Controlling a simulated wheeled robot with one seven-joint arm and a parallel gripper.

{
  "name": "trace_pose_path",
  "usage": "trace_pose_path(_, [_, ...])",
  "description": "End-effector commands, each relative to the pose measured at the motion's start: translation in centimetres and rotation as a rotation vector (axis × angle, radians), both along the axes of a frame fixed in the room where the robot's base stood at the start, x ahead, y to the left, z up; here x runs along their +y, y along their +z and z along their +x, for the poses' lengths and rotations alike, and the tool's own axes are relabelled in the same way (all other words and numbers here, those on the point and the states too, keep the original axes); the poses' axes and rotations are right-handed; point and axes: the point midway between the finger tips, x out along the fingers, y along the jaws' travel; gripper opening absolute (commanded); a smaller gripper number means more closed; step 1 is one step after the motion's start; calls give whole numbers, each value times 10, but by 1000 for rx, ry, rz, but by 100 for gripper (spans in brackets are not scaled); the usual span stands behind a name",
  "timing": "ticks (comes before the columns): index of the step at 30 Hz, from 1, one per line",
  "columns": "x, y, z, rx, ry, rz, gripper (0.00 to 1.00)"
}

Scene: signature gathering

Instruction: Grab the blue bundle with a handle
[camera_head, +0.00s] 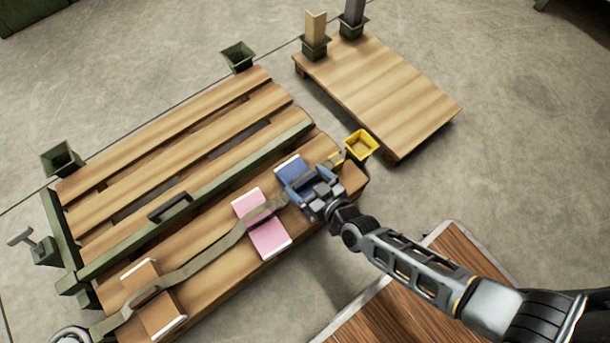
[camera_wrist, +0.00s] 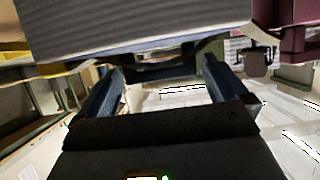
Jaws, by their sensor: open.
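The blue bundle (camera_head: 287,167) lies on the slatted wooden bench at its right end, partly hidden under my gripper. My gripper (camera_head: 305,182) is open and right at the bundle. In the wrist view the gripper (camera_wrist: 165,82) shows its two fingers apart, with a dark band, perhaps the handle, across the gap between their tips. A pale page block with a blue lower edge (camera_wrist: 150,40), likely the bundle, fills the top of that view. I cannot tell whether the fingers touch the handle.
A pink bundle (camera_head: 270,240) and an orange-brown one (camera_head: 165,310) lie to the left along a strap (camera_head: 205,258). A yellow open box (camera_head: 361,144) stands just right of the blue bundle. A low wooden table (camera_head: 390,95) stands at upper right. A striped wooden surface (camera_head: 400,310) lies below my arm.

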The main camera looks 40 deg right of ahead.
Motion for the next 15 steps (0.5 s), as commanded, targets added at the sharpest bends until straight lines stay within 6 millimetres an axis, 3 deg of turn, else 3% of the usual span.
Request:
trace_pose_path(6, [0,-14,28,-2,1,-1,100])
trace_pose_path(13, [0,-12,30,-1,0,-1,100])
trace_pose_path(15, [0,-12,30,-1,0,-1,94])
